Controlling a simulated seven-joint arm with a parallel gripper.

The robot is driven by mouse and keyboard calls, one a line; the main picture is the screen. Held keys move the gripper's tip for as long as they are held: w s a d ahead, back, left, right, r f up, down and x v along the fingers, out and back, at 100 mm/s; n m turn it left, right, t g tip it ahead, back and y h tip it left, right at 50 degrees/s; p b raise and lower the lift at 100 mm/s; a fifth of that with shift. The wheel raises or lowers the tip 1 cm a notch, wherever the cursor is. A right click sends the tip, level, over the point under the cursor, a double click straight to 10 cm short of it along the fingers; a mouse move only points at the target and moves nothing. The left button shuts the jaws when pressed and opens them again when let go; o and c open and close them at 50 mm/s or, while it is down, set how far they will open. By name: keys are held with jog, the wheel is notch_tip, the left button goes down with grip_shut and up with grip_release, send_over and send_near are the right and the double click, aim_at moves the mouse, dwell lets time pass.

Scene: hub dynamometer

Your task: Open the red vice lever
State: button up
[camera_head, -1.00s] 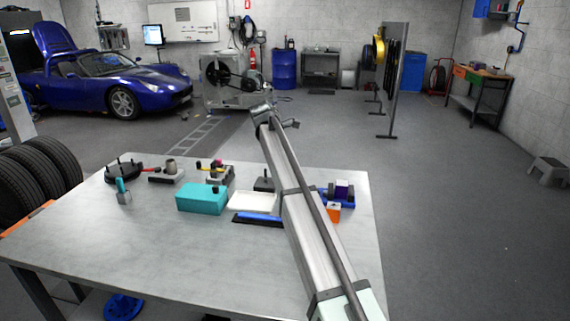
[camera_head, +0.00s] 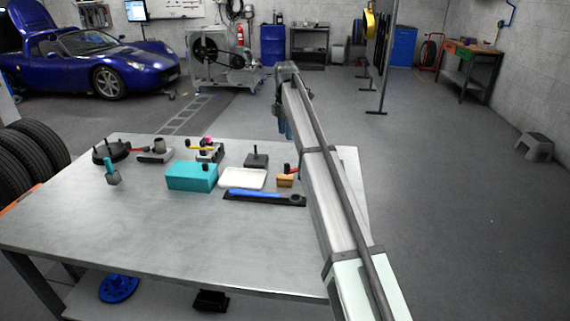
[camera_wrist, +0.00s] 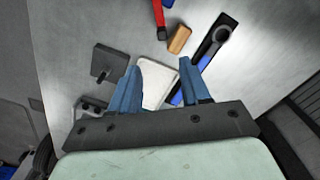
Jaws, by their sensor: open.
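A red lever (camera_wrist: 158,16) with a dark end shows at the top of the wrist view. A small part of it (camera_head: 290,168) shows beside my arm in the head view. A bit of blue (camera_wrist: 168,3) at the wrist view's top edge may be the vice; my arm hides that spot in the head view. My gripper (camera_wrist: 158,64) has two blue fingers, spread apart with nothing between them. It hangs above the table, short of the lever; in the head view its fingers (camera_head: 285,125) point down.
A wooden block (camera_wrist: 180,40) lies close to the lever's dark end. A white tray (camera_head: 243,178), a blue-black bar tool (camera_head: 262,197), a black block (camera_head: 257,160) and a teal box (camera_head: 191,177) stand on the table (camera_head: 180,235). Another red-handled fixture (camera_head: 155,153) stands back left.

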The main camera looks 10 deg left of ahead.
aim_at(285, 164)
jog(key=f, duration=1.4)
jog(key=shift+s+a, duration=0.1)
jog(key=shift+s, duration=0.15)
jog(key=shift+c, duration=0.3)
grip_shut()
